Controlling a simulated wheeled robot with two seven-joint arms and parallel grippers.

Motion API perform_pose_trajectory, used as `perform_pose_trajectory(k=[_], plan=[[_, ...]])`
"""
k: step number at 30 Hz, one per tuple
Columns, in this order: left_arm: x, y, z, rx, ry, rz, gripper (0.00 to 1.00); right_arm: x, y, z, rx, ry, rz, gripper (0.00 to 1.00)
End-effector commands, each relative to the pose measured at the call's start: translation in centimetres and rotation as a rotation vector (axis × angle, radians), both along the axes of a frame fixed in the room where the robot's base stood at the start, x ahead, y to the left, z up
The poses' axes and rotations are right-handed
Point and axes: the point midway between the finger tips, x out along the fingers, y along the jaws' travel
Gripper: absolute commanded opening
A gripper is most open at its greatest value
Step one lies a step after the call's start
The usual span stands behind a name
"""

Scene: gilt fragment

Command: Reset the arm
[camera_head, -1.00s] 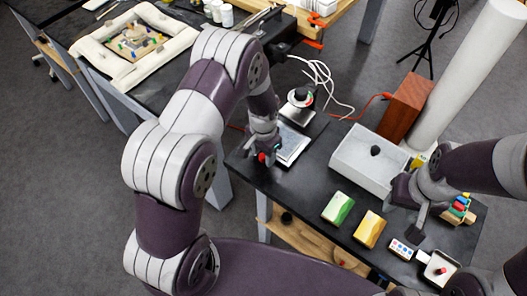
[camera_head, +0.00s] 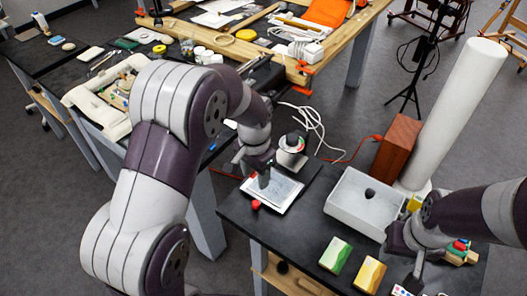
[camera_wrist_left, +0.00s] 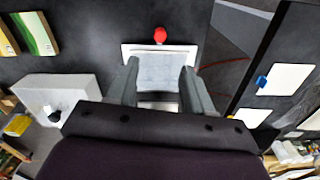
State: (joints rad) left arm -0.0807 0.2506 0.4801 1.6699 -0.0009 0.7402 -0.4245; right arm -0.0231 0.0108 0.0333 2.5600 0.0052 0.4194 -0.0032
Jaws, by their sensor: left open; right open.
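My left gripper (camera_head: 264,178) hangs over the white-framed tray (camera_head: 287,195) on the dark table. In the left wrist view the left gripper (camera_wrist_left: 161,88) has its two fingers apart with nothing held between them, and the tray (camera_wrist_left: 160,52) lies below. A red ball (camera_head: 255,205) sits at the tray's near edge; it also shows in the left wrist view (camera_wrist_left: 160,35). My right gripper (camera_head: 416,262) is at the right side of the table, near the small colored blocks (camera_head: 460,252). Its fingertips are small in view, and nothing shows held in it.
Green (camera_head: 335,255) and yellow (camera_head: 369,274) blocks lie at the front. A round device (camera_head: 291,150) with white cables stands behind the tray.

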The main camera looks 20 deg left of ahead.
Motion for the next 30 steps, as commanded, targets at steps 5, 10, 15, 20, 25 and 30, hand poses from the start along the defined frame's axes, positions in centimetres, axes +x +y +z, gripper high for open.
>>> perform_pose_trajectory(k=[5,10,15,20,25,30], plan=[[0.0,0.0,0.0,0.000,0.000,0.006,0.51,0.0,0.0,0.0,0.000,0.000,0.000,0.43],[-3.3,0.3,-0.9,-0.004,-0.013,0.206,0.51,0.0,0.0,0.0,0.000,0.000,0.000,0.43],[-10.2,1.5,0.9,-0.017,-0.055,0.417,0.51,0.0,0.0,0.0,0.000,0.000,0.000,0.43],[-14.4,2.3,2.3,-0.028,-0.089,0.479,0.51,0.0,0.0,0.0,0.000,0.000,0.000,0.43],[-14.3,2.5,3.0,-0.035,-0.117,0.487,0.51,0.0,0.0,0.0,0.000,0.000,0.000,0.43],[-14.3,2.5,3.0,-0.034,-0.115,0.485,0.51,0.0,0.0,0.0,0.000,0.000,0.000,0.43]])
